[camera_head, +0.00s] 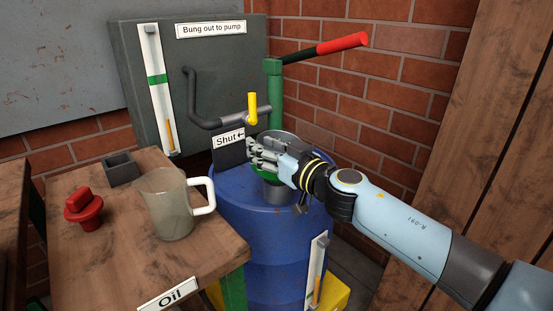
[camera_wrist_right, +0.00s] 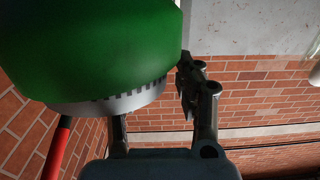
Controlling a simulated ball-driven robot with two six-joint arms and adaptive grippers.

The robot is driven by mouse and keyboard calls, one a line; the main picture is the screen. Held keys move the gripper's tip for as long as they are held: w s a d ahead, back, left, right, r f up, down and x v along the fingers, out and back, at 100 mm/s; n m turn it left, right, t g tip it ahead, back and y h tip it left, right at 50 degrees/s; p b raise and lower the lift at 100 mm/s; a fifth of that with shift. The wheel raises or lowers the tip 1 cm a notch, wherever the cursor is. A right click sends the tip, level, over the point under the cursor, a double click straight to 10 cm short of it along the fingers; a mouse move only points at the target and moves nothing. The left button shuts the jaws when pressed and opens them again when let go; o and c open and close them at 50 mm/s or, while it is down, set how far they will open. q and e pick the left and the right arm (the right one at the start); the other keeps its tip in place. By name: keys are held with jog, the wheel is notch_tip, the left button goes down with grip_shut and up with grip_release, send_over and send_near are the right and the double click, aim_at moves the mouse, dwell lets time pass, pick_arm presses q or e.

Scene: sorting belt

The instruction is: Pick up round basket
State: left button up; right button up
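No thing is plainly a round basket. A round grey metal body (camera_head: 272,194) with a green band stands on the blue drum (camera_head: 240,215), partly hidden by my right gripper (camera_head: 263,156). In the right wrist view a large green round body (camera_wrist_right: 100,45) with a grey, notched lower rim (camera_wrist_right: 110,107) fills the upper left. One finger of the right gripper (camera_wrist_right: 160,110) is close beside its right side; the other is mostly hidden behind it. I cannot tell whether the fingers touch or clasp it. My left gripper is out of view.
A clear jug (camera_head: 172,209), red bung (camera_head: 84,206) and dark square cup (camera_head: 121,168) stand on the wooden bench (camera_head: 100,258). A green pump post (camera_head: 273,97) with a red-tipped lever (camera_head: 342,43) rises behind the gripper. A brick wall (camera_head: 385,80) closes the back.

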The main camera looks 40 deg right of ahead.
grip_shut()
jog(key=shift+r, duration=0.1)
dwell(0.6)
